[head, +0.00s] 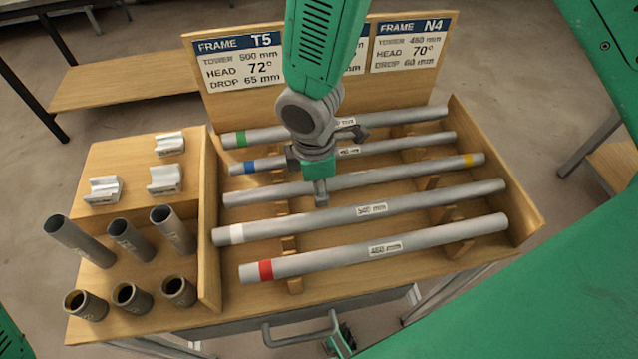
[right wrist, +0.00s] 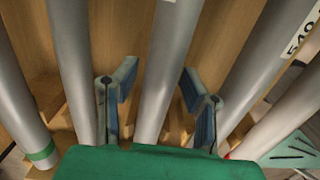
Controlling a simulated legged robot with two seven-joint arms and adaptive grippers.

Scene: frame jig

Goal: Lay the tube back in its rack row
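Five grey tubes lie side by side across the wooden rack (head: 520,215). The middle tube (head: 380,179) has a yellow band near its right end and appears to rest on the wooden supports. My right gripper (head: 320,185) comes down from above over this tube, left of its middle. In the right wrist view my right gripper (right wrist: 158,88) is open, one finger on each side of the middle tube (right wrist: 166,70), with gaps showing on both sides. The gripper hides part of the tube in the head view. My left gripper is not in view.
Neighbouring tubes run close on both sides: blue-banded (head: 245,168) and green-banded (head: 235,139) behind, white-banded 540 mm (head: 430,203) and red-banded 460 mm (head: 330,259) in front. Sign boards (head: 240,65) stand behind. Short dark sockets (head: 130,298) and pale blocks (head: 165,179) are at left.

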